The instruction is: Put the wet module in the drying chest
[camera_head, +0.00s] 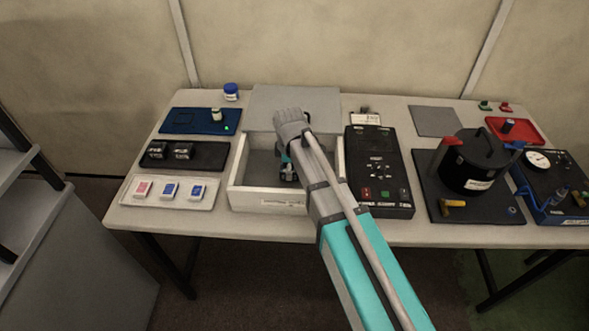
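The drying chest appears to be the white open box (236,198) at the middle left of the table, with a small label on its front wall. My gripper (288,175) points down inside it, in its right half. My arm hides part of the chest and its right side. I cannot tell whether the fingers are open or hold something. Two dark modules (182,151) sit side by side in a black holder (216,155) left of the chest. No mark that I can make out shows which module is wet.
A grey panel (270,97) lies behind the chest. A white tray (177,203) holds one pink and two blue cards. A blue tray (180,122) has a small pale piece and a green light. A black device (378,170) and a black pot (472,165) stand right.

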